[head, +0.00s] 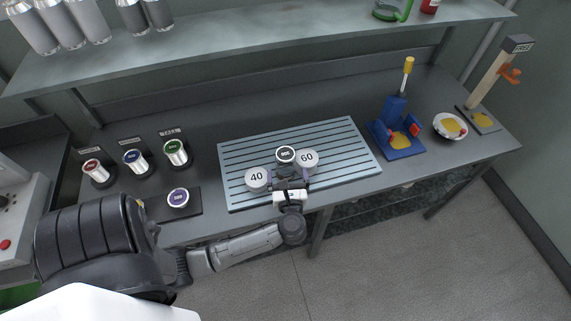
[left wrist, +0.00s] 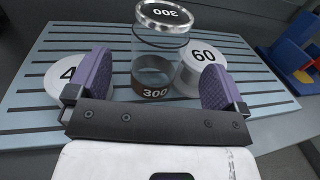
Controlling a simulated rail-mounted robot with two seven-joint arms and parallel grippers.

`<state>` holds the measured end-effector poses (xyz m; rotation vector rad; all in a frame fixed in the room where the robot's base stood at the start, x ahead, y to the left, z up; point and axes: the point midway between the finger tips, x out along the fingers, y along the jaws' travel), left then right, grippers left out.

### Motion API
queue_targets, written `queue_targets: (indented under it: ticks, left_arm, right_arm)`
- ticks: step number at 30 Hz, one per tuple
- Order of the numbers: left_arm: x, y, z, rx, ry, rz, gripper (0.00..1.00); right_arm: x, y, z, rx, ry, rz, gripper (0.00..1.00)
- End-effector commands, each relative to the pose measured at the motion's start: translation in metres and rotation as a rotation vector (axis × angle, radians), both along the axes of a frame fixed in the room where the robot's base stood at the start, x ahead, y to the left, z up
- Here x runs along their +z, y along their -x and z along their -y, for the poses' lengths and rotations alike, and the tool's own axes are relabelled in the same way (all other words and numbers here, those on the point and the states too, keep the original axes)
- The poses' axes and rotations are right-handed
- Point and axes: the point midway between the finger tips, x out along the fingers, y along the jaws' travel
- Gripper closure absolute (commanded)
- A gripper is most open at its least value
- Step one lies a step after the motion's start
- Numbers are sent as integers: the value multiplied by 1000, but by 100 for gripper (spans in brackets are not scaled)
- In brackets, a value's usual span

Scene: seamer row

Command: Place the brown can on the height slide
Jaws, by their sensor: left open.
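The can with a dark brown band and a dark top marked 300 (head: 286,154) stands upright on the slatted blue-grey board, between the white discs marked 40 and 60. In the left wrist view the can (left wrist: 153,72) shows a brown band low down and a silver rim. My left gripper (head: 290,182) is open at the board's front side, with the can ahead between the lines of its purple fingers. I see no finger touching it. The height slide (head: 488,78), a wooden post with an orange slider on a grey base (head: 484,121), stands at the far right. My right gripper is out of view.
White discs 40 (head: 257,178) and 60 (head: 307,160) stand close to the can. A blue fixture with a yellow handle (head: 396,108) and a white bowl (head: 449,126) lie between the board (head: 345,135) and the slide. A shelf (head: 250,40) hangs above.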

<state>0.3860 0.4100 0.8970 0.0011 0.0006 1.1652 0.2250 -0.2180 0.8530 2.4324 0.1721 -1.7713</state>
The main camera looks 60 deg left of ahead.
Motion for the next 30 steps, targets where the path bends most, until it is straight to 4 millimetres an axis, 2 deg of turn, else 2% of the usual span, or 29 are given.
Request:
queue_targets:
  ticks: [7,18,28,30]
  left_arm:
    - [2,-5,-12,-1,-2,2,2]
    - [5,-21,-50,0,-1,0,2]
    - [4,-22,-54,0,-1,1,2]
    - [4,-22,-54,0,-1,1,9]
  right_arm:
    - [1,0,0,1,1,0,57]
    - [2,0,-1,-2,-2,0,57]
    - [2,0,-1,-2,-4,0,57]
    - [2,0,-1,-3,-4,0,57]
